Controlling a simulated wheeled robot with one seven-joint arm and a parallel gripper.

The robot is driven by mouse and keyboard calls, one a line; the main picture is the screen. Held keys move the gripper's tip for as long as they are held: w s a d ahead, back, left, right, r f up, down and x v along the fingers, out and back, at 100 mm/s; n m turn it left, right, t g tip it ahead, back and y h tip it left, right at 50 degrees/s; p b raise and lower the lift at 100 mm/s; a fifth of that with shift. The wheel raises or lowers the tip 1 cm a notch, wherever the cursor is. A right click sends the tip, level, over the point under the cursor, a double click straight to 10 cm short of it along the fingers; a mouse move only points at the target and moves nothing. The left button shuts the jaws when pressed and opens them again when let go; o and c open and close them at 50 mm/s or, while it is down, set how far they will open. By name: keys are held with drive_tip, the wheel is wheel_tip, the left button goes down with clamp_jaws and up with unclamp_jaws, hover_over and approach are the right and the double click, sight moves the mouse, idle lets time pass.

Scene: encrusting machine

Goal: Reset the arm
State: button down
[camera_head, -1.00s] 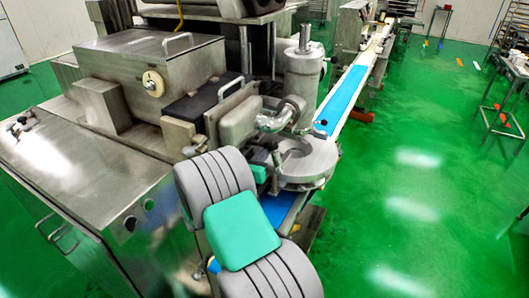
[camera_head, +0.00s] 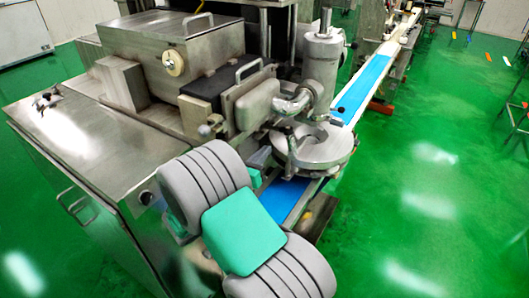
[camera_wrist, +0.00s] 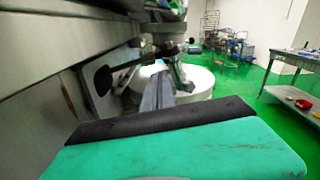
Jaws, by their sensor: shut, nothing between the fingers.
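My arm (camera_head: 243,231), with grey ribbed and green parts, is folded low in front of the encrusting machine (camera_head: 165,65) in the head view. My gripper (camera_wrist: 163,78) shows in the wrist view as dark fingers close together, shut and empty. It points toward a pale round part of the machine (camera_wrist: 197,82), and I cannot tell the gap between them.
A blue conveyor belt (camera_head: 362,86) runs away at the back right. A round metal disc (camera_head: 312,148) stands just beyond my arm. A metal table (camera_wrist: 292,97) stands at the right in the wrist view.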

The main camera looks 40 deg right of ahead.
drive_tip(key=s+a+f+m+g+y, duration=0.1)
drive_tip(key=s+a+f+m+y, duration=0.25)
drive_tip(key=a+m+y, duration=0.35)
drive_tip(key=s+a+f+m+g+y, duration=0.15)
drive_tip(key=a+f+m+y, duration=0.35)
drive_tip(key=m, duration=0.5)
drive_tip(key=s+a+r+m+y, duration=0.1)
drive_tip(key=s+a+m+y, duration=0.2)
drive_tip(key=a, duration=0.5)
drive_tip(key=s+a+r+m+y, duration=0.25)
drive_tip(key=s+a, duration=0.25)
drive_tip(key=a, duration=0.3)
drive_tip(key=shift+m+t, duration=0.25)
drive_tip(key=shift+m, duration=0.1)
drive_tip(key=r, duration=0.1)
drive_tip(key=a+r, duration=0.1)
drive_tip(key=r, duration=0.2)
drive_tip(key=shift+w+a+r, duration=0.1)
drive_tip(key=shift+a+r, duration=0.05)
drive_tip(key=shift+a, duration=0.25)
